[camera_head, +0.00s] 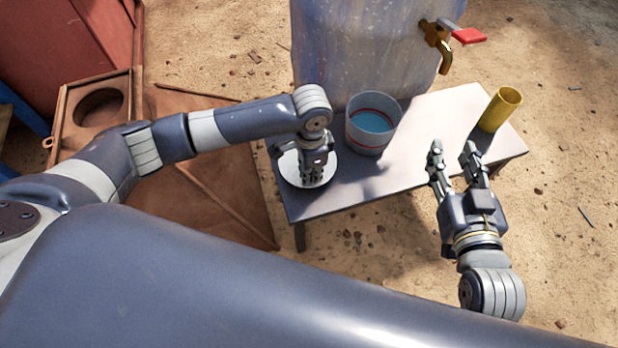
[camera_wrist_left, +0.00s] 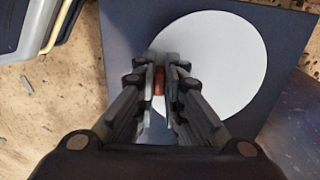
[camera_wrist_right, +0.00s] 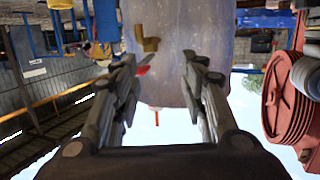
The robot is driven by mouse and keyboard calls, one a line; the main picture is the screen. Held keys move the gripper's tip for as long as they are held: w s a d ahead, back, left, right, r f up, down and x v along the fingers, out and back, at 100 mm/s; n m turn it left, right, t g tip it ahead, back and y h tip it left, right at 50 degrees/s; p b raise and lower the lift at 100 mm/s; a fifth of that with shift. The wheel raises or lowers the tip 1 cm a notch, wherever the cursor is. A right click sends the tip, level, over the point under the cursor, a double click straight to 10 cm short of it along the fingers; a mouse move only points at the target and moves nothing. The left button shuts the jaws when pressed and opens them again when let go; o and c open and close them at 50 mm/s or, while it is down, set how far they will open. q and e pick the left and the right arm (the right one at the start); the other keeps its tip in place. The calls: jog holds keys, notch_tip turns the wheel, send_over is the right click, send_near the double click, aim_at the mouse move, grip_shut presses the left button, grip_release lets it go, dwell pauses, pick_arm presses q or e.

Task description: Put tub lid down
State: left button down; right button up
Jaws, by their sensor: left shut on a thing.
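The tub lid (camera_head: 290,171) is a pale round disc at the left end of the small table (camera_head: 433,117). In the left wrist view the lid (camera_wrist_left: 225,60) lies over the dark table top, with a small reddish knob (camera_wrist_left: 158,82) between my fingers. My left gripper (camera_head: 311,180) points down over the lid and is shut on its knob; it also shows in the left wrist view (camera_wrist_left: 165,85). I cannot tell whether the lid touches the table. The open tub (camera_head: 373,135), whitish with a red band and blue inside, stands right of it. My right gripper (camera_head: 453,150) is open and empty near the table's front edge.
A yellow cup (camera_head: 500,108) stands at the table's right end. A large translucent tank (camera_head: 365,45) with a brass tap (camera_head: 437,38) and red handle stands behind the table. Rusty plates (camera_head: 215,180) lie to the left. The table between tub and cup is clear.

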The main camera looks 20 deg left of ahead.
pick_arm(q)
jog(key=shift+w+a, duration=0.25)
notch_tip(320, 180, down, 3)
jog(key=shift+f+b, duration=0.2)
jog(key=shift+b, duration=0.8)
pick_arm(e)
notch_tip(320, 180, up, 10)
jog(key=a+t+y, duration=0.1)
jog(key=t, duration=0.4)
jog(key=shift+a+t+y, duration=0.2)
jog(key=shift+t+y, duration=0.1)
jog(key=shift+t, duration=0.1)
pick_arm(q)
jog(key=shift+f, duration=0.15)
jog(key=c, duration=1.7)
grip_release()
pick_arm(e)
jog(key=shift+f, duration=0.15)
